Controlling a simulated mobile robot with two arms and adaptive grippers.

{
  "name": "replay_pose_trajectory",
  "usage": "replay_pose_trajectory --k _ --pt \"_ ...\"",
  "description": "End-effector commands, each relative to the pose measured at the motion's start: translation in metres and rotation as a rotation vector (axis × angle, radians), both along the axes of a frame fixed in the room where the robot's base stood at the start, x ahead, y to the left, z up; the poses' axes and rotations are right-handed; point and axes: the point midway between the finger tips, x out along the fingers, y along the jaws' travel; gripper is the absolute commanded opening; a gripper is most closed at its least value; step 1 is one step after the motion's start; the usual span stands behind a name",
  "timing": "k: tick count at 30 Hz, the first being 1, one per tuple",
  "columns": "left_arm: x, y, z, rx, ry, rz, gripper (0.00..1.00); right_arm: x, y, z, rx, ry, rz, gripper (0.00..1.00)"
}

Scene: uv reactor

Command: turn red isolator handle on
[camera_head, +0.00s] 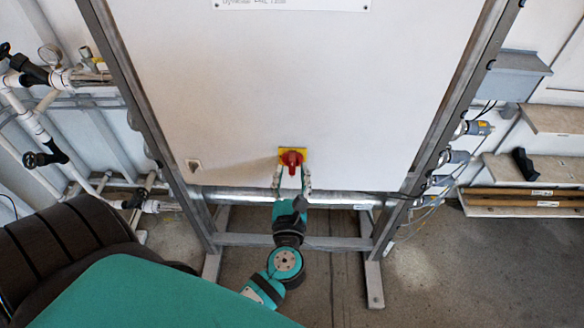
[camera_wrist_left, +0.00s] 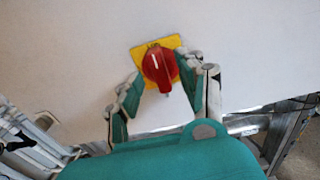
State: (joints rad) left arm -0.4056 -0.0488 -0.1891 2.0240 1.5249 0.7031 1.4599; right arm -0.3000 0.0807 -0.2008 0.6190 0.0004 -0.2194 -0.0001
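The red isolator handle (camera_head: 291,160) sits on a yellow square plate (camera_head: 301,151) low on the white cabinet panel. The handle also shows large in the left wrist view (camera_wrist_left: 158,68), its grip pointing down and slightly right. My left gripper (camera_head: 292,172) reaches up to it from below. Its fingers (camera_wrist_left: 157,80) are spread, one on each side of the handle. On the left a gap shows between finger and handle; on the right the fingertip is close to the handle, and I cannot tell if it touches. My right gripper is in neither view.
The white cabinet (camera_head: 240,90) stands in a grey metal frame (camera_head: 450,110). A silver pipe (camera_head: 235,196) runs under the panel. White pipes with valves (camera_head: 48,155) are on the left. Steps (camera_head: 520,172) and grey connectors (camera_head: 455,157) are on the right. The floor (camera_head: 450,260) at lower right is clear.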

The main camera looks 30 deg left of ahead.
Motion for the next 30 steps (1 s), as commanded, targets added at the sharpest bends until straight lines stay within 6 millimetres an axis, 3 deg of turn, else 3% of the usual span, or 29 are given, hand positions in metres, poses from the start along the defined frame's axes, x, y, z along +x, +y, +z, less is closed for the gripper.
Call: replay_pose_trajectory --k 6,13,18,30 --pt "-0.042 -0.026 -0.001 0.000 0.006 -0.002 0.39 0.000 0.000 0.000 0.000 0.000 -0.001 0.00" --pt "-0.074 -0.045 -0.001 0.001 0.003 -0.001 0.39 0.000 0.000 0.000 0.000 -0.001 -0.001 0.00" --pt "-0.083 -0.051 0.000 0.001 0.002 0.000 0.39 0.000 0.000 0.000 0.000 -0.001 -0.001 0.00" --pt "-0.083 -0.051 0.000 0.001 0.001 0.000 0.39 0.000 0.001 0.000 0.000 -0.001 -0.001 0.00"
